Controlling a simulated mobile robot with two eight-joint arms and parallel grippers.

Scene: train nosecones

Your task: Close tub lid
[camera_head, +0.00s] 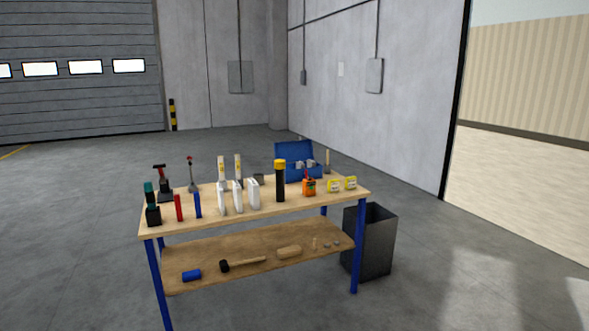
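A blue tub (304,172) stands at the back right of the workbench. Its blue lid (294,150) is raised, standing up at the tub's back. Some small greyish items show at the tub's opening, too small to make out. A black cylinder with a yellow cap stands in front of the tub's left side and hides part of it. Neither of my grippers is in view.
The wooden workbench (157,223) has blue legs and a lower shelf holding a mallet (243,264). White bottles (238,197), the yellow-capped cylinder (280,182) and an orange item (309,187) crowd its top. A dark bin (372,245) stands at its right. The surrounding floor is open.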

